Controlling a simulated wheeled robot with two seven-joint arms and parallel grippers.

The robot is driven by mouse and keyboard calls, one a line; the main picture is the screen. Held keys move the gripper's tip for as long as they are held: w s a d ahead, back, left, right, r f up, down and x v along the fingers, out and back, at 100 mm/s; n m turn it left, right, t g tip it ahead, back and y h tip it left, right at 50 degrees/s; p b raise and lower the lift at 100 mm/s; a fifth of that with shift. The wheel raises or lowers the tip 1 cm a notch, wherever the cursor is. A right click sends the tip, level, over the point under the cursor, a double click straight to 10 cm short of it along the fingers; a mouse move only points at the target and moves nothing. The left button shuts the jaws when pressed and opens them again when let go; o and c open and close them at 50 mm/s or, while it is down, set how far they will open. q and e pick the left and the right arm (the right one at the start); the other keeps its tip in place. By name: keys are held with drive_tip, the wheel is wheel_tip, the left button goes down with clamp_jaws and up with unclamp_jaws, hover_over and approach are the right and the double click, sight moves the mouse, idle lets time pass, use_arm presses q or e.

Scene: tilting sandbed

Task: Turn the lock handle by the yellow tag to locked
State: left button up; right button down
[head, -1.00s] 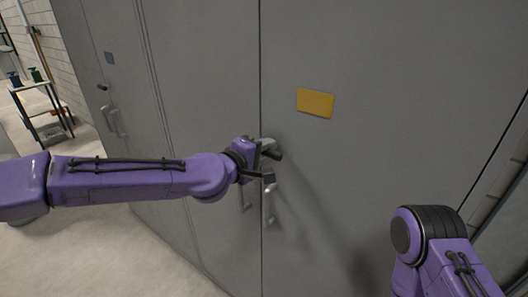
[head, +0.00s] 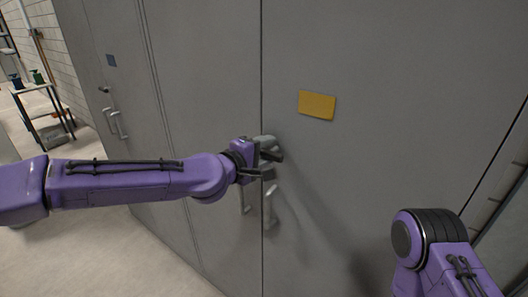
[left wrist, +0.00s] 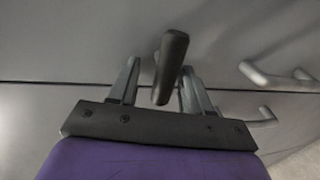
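The yellow tag (head: 317,104) is on the grey cabinet door, right of the seam between two doors. The dark lock handle (head: 275,155) is below and left of it, partly hidden by my left gripper (head: 267,158). In the left wrist view the lock handle (left wrist: 170,66) is a dark bar between the fingers of my left gripper (left wrist: 160,84). A gap shows on its left side; the right finger is close to it, and contact cannot be told. The gripper is open around the handle. My right arm shows at the lower right, its gripper out of frame.
Two pale door pulls, a right one (head: 269,207) and a left one (head: 245,198), flank the seam just below my left gripper. A small table (head: 38,88) stands beyond.

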use_arm(q)
drive_tip(key=shift+s+a, duration=0.1)
drive_tip(key=shift+s, duration=0.1)
drive_tip(key=b+v, duration=0.2)
drive_tip(key=v, duration=0.8)
